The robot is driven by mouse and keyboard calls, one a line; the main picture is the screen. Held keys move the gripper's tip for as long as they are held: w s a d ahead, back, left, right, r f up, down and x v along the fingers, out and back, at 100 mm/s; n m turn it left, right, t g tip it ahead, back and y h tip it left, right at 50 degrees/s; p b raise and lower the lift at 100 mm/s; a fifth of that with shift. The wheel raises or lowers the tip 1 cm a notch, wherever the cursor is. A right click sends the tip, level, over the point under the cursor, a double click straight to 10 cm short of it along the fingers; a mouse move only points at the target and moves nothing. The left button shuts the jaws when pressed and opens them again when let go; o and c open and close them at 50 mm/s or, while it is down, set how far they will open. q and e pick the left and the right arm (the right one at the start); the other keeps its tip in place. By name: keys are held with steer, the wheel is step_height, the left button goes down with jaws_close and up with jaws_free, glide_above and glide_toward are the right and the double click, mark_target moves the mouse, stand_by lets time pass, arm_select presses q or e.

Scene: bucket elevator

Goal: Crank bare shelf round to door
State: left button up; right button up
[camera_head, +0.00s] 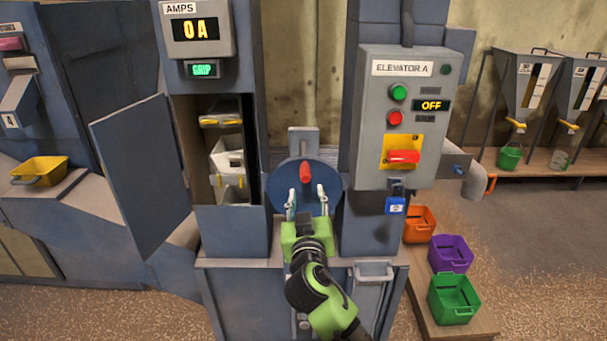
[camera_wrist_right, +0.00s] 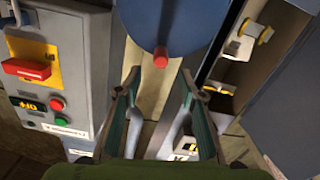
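The blue crank wheel (camera_head: 322,190) with a red handle (camera_head: 305,172) sits at the middle of the elevator housing. My right gripper (camera_head: 306,198) is open and empty in front of the wheel, its fingers just below the handle. In the right wrist view the handle (camera_wrist_right: 161,58) lies beyond and between the open fingertips (camera_wrist_right: 160,74), apparently not held. The hinged door (camera_head: 140,170) stands open to the left. In the doorway, a white bucket (camera_head: 228,153) with yellow parts shows; I cannot tell a bare shelf there. My left gripper is not in view.
The control box (camera_head: 406,115) right of the wheel reads OFF, with a red switch (camera_head: 403,157) and a blue tag (camera_head: 396,205). The left display (camera_head: 194,29) reads 0 A. Orange, purple and green bins (camera_head: 455,300) stand at the lower right.

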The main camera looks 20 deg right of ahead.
mark_target(306, 181)
steer(key=p+x, duration=0.1)
steer(key=x, duration=0.9)
steer(key=shift+w+a+f+p, duration=0.1)
steer(key=shift+w+p, duration=0.1)
steer(key=shift+p, duration=0.1)
jaws_close()
